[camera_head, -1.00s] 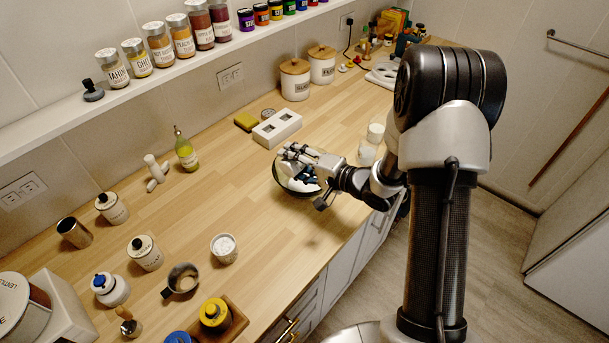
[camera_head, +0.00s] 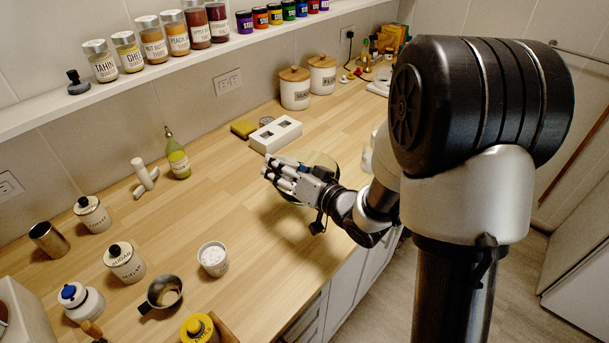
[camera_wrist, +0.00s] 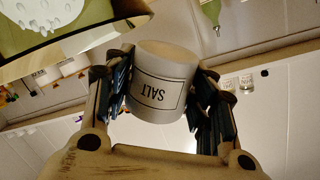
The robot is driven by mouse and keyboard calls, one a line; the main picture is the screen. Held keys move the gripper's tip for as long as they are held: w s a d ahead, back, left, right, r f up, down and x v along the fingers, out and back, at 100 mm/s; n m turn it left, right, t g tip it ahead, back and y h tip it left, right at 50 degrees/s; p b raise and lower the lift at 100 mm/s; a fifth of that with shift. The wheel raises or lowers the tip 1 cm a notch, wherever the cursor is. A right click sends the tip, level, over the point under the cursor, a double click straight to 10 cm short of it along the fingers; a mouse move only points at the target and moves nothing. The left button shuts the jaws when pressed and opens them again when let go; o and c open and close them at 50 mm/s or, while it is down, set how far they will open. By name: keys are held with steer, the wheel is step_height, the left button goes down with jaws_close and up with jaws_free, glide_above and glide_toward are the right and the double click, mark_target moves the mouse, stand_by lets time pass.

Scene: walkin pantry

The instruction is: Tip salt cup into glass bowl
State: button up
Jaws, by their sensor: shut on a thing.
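My gripper (camera_head: 283,175) is shut on the white salt cup (camera_wrist: 160,85), held between both fingers in the wrist view. The cup's SALT label appears upside down there. The cup is mostly hidden by my gripper in the head view. The glass bowl (camera_head: 322,160) shows partly behind my gripper on the counter. In the wrist view the bowl (camera_wrist: 85,42) fills the upper left, with speckled white contents inside. My gripper is raised by the bowl's near left side in the head view. I cannot tell whether anything is leaving the cup.
A white block (camera_head: 276,134) with square recesses sits behind the bowl. A white-filled cup (camera_head: 213,258), a metal measuring cup (camera_head: 165,292) and a sugar jar (camera_head: 125,262) stand at the front left. An oil bottle (camera_head: 177,158) stands further back. The counter between is clear.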

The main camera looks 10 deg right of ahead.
steer(key=shift+s+a+f+n, duration=0.25)
steer(key=shift+s+a+n, duration=0.05)
steer(key=shift+s+a, duration=0.1)
steer(key=shift+s+a+r+n+t, duration=0.2)
steer(key=shift+a+n, duration=0.1)
steer(key=shift+n, duration=0.1)
steer(key=shift+s+a+r+n+t, duration=0.1)
steer(key=shift+a+r+n, duration=0.05)
steer(key=shift+a+n, duration=0.2)
steer(key=shift+s+a+n+h, duration=0.2)
steer(key=shift+s+n+h, duration=0.1)
steer(key=shift+n, duration=0.05)
steer(key=shift+s+a+f+n+t, duration=0.35)
steer(key=shift+a+n, duration=0.1)
steer(key=shift+n, duration=0.35)
steer(key=shift+s+a+f+n+t, duration=0.25)
steer(key=shift+s+a+n, duration=0.15)
steer(key=shift+n, duration=0.4)
